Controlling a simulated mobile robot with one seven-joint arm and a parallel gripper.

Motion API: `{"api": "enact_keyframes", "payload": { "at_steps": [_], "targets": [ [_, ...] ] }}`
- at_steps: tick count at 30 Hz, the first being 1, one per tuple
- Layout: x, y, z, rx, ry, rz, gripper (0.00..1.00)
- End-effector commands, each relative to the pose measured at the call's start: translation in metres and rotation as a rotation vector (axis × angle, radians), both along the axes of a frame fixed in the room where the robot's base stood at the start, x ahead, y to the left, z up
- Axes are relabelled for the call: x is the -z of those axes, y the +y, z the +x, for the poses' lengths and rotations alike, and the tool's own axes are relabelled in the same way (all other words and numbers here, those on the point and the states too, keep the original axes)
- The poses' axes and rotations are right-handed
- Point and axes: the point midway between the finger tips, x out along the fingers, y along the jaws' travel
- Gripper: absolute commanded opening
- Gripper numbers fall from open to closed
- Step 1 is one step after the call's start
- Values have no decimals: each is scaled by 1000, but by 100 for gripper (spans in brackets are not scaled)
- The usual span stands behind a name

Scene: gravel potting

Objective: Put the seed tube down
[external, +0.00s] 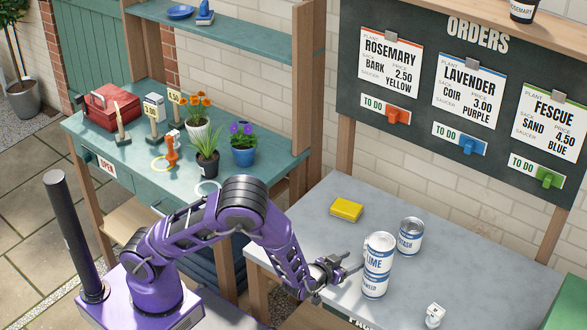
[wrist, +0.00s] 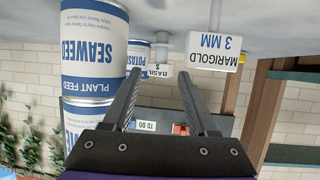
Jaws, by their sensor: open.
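My gripper (external: 352,264) is low over the grey worktop, close to the left side of a stack of two cans. It also shows in the wrist view (wrist: 162,84), with its two fingers apart and nothing seen between them. The wrist picture is upside down. I cannot make out a seed tube for certain in either view. A white block labelled MARIGOLD 3 MM (wrist: 214,52) is beyond the right fingertip in the wrist view. A smaller label reading BASIL (wrist: 160,73) shows farther off between the fingers.
The lower can of the stack reads SEAWEED (wrist: 94,48); the upper reads LIME (external: 377,257). A POTASH can (external: 410,237) stands behind. A yellow block (external: 346,210) lies at the worktop's back left, and a small white item (external: 435,314) near its front. The worktop's right part is bare.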

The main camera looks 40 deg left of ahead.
Motion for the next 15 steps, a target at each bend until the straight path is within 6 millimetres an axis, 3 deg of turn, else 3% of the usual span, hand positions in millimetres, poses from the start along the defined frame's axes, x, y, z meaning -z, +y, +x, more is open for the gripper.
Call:
{"api": "enact_keyframes", "payload": {
  "at_steps": [6, 7, 9, 15],
  "targets": [
    [-12, 3, -29, 0, -1, -1, 58],
    [-13, 3, -31, 0, -1, 0, 58],
    [-14, 4, -34, -1, 0, 0, 70],
    [-14, 4, -35, -2, 0, 1, 70]
  ]
}}
